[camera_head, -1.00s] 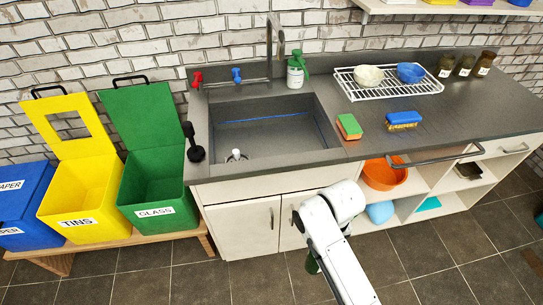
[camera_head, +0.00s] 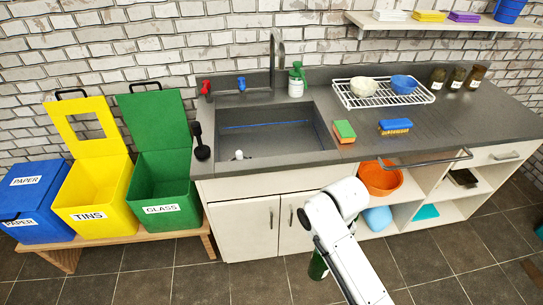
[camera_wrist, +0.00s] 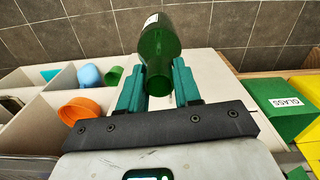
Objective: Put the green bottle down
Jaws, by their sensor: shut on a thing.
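The green bottle (camera_wrist: 160,38) is held between the two teal fingers of my gripper (camera_wrist: 157,82), with its neck toward the wrist camera and a pale label partly showing. In the head view the bottle (camera_head: 318,266) hangs below my white arm, in front of the sink cabinet and above the tiled floor. My arm hides part of it and the gripper there. The green bin (camera_head: 166,182), labelled GLASS, stands with its lid raised on the bench left of the counter. The grey counter (camera_head: 365,148) is above and behind the bottle.
A yellow TINS bin (camera_head: 95,196) and a blue PAPER bin (camera_head: 35,205) stand left of the green one on a wooden bench (camera_head: 140,240). The counter holds a sink (camera_head: 270,130), sponges, a rack with bowls, a spray bottle and jars. Open shelves hold an orange bowl (camera_head: 380,180).

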